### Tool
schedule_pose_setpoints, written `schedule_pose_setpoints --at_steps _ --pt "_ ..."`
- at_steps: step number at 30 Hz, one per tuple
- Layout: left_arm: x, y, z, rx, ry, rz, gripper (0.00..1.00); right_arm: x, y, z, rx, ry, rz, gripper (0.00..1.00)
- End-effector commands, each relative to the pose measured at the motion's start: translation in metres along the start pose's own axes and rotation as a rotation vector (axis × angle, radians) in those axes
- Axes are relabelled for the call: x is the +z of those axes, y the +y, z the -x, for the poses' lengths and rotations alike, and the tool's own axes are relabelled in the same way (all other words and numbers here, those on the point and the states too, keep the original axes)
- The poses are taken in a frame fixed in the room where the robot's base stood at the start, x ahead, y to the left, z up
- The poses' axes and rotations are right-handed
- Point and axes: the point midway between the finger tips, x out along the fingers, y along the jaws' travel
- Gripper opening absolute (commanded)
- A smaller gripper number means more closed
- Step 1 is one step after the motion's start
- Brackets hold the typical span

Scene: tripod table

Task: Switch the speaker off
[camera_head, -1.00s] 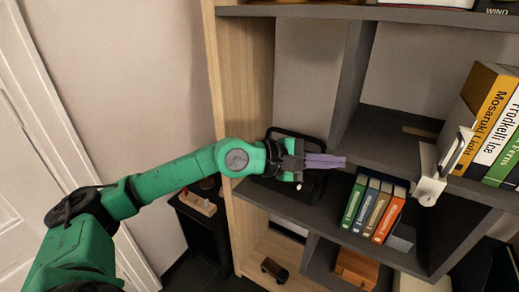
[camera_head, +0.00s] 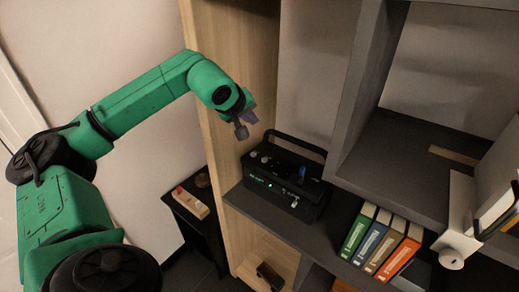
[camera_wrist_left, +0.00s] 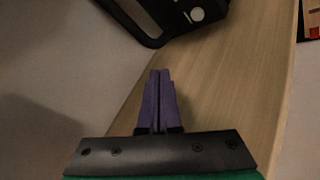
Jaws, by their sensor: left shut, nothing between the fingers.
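The black speaker (camera_head: 290,182) with a carry handle stands on the dark shelf by the wooden side panel. Its top has knobs and a small blue part, and a green display and light glow on its front. My left gripper (camera_head: 248,116) is raised above and to the left of the speaker, apart from it, partly hidden behind its own wrist. In the left wrist view its purple fingers (camera_wrist_left: 158,98) are shut and empty, and part of the speaker (camera_wrist_left: 172,14) with its handle and a round knob shows at the top edge. My right gripper is not in view.
Several coloured books (camera_head: 380,242) stand on the shelf to the right of the speaker. A white bracket-like object (camera_head: 455,225) is farther right. The wooden side panel (camera_head: 240,80) rises close to my left gripper. A low dark table (camera_head: 192,225) stands left of the shelf.

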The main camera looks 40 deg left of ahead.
Motion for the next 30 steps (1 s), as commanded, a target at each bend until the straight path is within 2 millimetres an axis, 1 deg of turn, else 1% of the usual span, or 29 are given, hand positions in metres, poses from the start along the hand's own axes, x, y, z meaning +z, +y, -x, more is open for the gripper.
schedule_pose_setpoints --at_steps 1,3,5,7,9,15,19,20,24,30 --pt "0.0 0.0 0.0 0.001 0.0 0.0 0.0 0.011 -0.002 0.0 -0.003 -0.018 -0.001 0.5" --pt "0.001 0.0 0.0 0.001 -0.001 0.001 0.0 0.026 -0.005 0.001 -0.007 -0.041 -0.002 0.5" --pt "0.002 -0.001 -0.002 0.001 -0.002 0.001 0.0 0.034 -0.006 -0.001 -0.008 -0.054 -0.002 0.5" --pt "0.005 -0.003 -0.006 0.001 -0.002 0.001 0.0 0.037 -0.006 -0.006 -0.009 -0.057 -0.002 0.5" --pt "0.009 -0.008 -0.012 0.001 -0.002 0.001 0.0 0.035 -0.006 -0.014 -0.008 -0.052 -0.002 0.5" --pt "0.025 -0.023 -0.034 0.003 -0.002 0.002 0.0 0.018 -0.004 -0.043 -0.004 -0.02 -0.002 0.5" --pt "0.036 -0.033 -0.047 0.003 -0.003 0.002 0.0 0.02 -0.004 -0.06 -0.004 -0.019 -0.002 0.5" --pt "0.037 -0.035 -0.05 0.003 -0.003 0.002 0.0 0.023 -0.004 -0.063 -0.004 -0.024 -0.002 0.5" --pt "0.044 -0.041 -0.058 0.002 -0.003 0.002 0.0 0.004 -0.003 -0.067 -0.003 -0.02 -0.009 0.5" --pt "0.046 -0.044 -0.062 0.003 -0.003 0.002 0.0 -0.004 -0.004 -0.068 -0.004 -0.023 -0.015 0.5"
